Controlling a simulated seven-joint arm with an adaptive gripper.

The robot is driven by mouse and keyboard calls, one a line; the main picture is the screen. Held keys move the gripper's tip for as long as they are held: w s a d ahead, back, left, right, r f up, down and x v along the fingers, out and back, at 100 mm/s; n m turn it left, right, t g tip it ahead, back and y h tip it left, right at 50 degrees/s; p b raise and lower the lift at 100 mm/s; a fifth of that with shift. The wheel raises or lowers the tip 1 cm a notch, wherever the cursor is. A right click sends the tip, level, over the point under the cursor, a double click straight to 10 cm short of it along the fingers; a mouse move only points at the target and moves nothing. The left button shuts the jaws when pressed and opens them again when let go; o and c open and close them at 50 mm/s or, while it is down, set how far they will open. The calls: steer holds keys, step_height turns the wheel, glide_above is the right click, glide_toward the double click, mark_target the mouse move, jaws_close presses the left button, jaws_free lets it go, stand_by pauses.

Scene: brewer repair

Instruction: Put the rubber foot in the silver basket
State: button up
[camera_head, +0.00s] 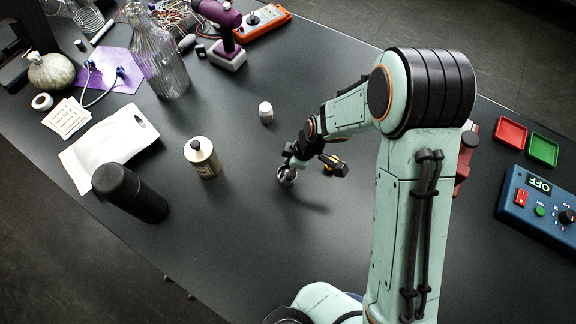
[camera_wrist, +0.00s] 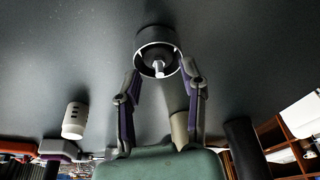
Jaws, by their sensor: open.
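A round metal cup with a silver rim (camera_wrist: 172,69) stands on the table; I take it for the silver basket. It also shows in the head view as a small shiny round thing (camera_head: 287,177). A pale peg-like part (camera_wrist: 159,68) shows inside the rim; I cannot tell what it is. My gripper (camera_wrist: 160,76) is open, its fingertips on either side of the rim; I cannot tell whether they touch it. In the head view my gripper (camera_head: 291,163) is over the cup and partly covers it. I cannot make out a rubber foot for certain.
A white cylinder (camera_head: 266,112) stands behind the gripper, a cream canister (camera_head: 202,160) and black bottle (camera_head: 130,192) to the left. A glass carafe (camera_head: 158,60) is farther back. Red (camera_head: 510,133) and green (camera_head: 543,150) trays and a blue control box (camera_head: 540,207) are right. The table front is clear.

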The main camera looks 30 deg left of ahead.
stand_by(0.4)
step_height(320, 180, up, 7)
steer(key=shift+r, duration=0.1)
stand_by(0.6)
steer(key=w+d+r+m+t, duration=0.35)
steer(key=w+d+r, duration=0.4)
steer(key=r, duration=0.35)
steer(key=s+d+r+m+t, duration=0.25)
steer(key=d+r, duration=0.25)
steer(key=d, duration=0.4)
steer(key=s+d+m+g+h, duration=0.1)
steer(key=s+d+m+g, duration=0.1)
steer(key=s+d+m, duration=0.2)
steer(key=s+d+f+m+g+h, duration=0.1)
steer(key=s+d+m+g, duration=0.2)
steer(key=s+m, duration=0.8)
steer(key=shift+s+d+f, duration=0.25)
steer(key=shift+s+d, duration=0.5)
steer(key=shift+d, duration=0.35)
